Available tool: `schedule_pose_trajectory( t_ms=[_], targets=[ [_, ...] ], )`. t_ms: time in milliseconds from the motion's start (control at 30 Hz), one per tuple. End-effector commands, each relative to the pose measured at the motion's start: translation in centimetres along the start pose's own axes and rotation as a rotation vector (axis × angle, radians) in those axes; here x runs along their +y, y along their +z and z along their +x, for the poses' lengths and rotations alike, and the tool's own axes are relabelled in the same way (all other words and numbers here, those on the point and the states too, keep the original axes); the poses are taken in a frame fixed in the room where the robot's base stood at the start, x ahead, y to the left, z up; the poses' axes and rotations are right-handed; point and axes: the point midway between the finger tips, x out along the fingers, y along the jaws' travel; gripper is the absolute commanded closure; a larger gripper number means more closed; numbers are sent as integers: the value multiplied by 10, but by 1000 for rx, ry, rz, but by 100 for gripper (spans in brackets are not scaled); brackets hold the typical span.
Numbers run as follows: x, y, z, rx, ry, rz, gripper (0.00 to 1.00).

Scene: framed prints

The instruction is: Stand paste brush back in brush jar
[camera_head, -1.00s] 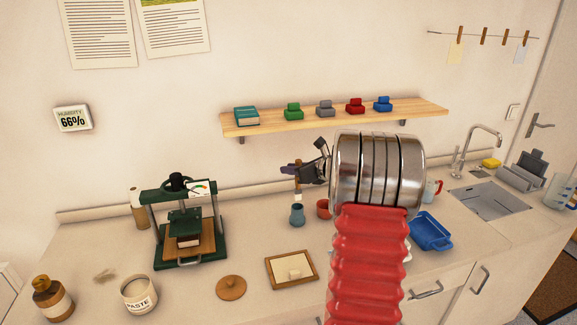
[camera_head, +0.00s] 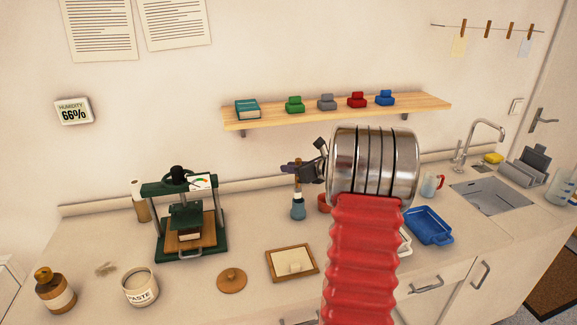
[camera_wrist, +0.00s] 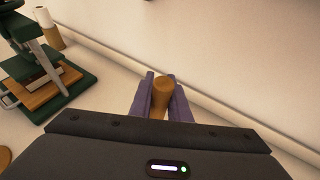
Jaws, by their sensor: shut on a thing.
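The paste brush (camera_wrist: 161,92) shows its wooden handle top between the two purple fingers of my gripper (camera_wrist: 162,97) in the wrist view. In the head view my gripper (camera_head: 297,169) is shut on the brush, which hangs handle up, roughly upright. The blue-grey brush jar (camera_head: 298,210) stands on the counter directly below my gripper. The brush's lower end meets the jar mouth in the picture, and its bristles are not visible. I cannot tell how deep they sit. In the wrist view the jar is hidden.
A green press (camera_head: 190,215) stands to the left. A paste pot (camera_head: 140,288), a wooden lid (camera_head: 232,280) and a framed board (camera_head: 292,262) lie in front. A red pot (camera_head: 324,203) is close to the jar's right, partly behind my arm. A shelf (camera_head: 340,110) hangs above.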

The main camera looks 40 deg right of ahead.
Motion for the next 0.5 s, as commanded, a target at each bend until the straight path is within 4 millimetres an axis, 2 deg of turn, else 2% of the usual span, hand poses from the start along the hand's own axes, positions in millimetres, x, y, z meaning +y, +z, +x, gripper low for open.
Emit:
schedule_pose_trajectory(
  t_ms=[500],
  targets=[
    [0,-34,12,9,0,6,100]
  ],
)
